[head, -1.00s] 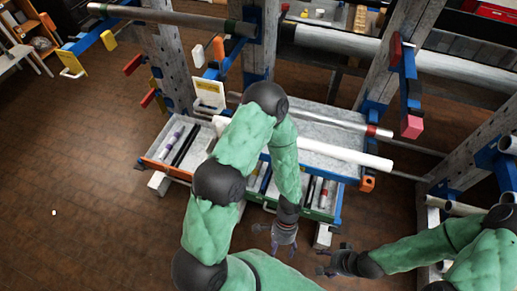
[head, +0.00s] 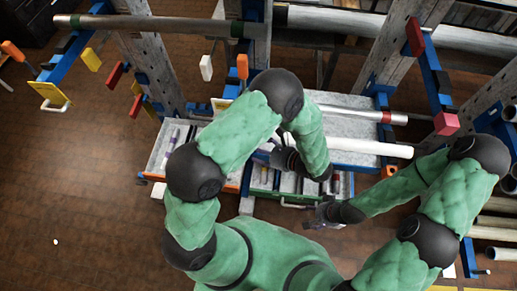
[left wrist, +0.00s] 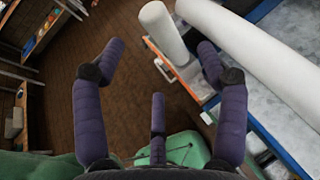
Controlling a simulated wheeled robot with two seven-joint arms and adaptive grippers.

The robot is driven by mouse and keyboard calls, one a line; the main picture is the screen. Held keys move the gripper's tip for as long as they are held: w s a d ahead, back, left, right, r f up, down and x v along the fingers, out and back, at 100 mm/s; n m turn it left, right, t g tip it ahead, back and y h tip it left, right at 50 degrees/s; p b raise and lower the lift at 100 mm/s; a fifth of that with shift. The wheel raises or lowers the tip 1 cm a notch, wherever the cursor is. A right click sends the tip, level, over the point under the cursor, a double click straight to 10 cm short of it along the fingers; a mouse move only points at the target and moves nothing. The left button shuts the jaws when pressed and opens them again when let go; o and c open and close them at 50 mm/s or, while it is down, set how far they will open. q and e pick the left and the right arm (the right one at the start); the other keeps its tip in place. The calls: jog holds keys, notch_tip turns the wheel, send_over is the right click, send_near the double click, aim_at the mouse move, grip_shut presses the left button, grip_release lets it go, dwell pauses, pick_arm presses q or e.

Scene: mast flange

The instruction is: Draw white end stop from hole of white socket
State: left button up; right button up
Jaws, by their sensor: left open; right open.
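A white block (head: 207,67), possibly the white end stop, stands upright beside the left post in the head view; I cannot tell its socket or hole. In the left wrist view a white cylinder (left wrist: 164,28) ends close to the fingers, beside a thicker white tube (left wrist: 262,50); I cannot tell whether either belongs to the task. My left gripper (left wrist: 160,55) is open, with nothing between its purple fingers. My right gripper (head: 316,216) is open and small in view, in front of the drawers.
A grey shelf (head: 350,103) carries a long white tube (head: 370,148) and a metal rod with a red band (head: 392,117). Below are an orange-edged drawer (head: 160,160) and a green-edged drawer (head: 290,202) with rods. Posts and blue brackets stand around. Brown floor is free at left.

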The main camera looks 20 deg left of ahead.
pick_arm(q)
jog(key=x, duration=0.9)
jog(key=shift+s+a+f+b, duration=0.1)
jog(key=shift+a+b, duration=0.1)
jog(key=shift+b, duration=0.15)
jog(key=c, duration=1.3)
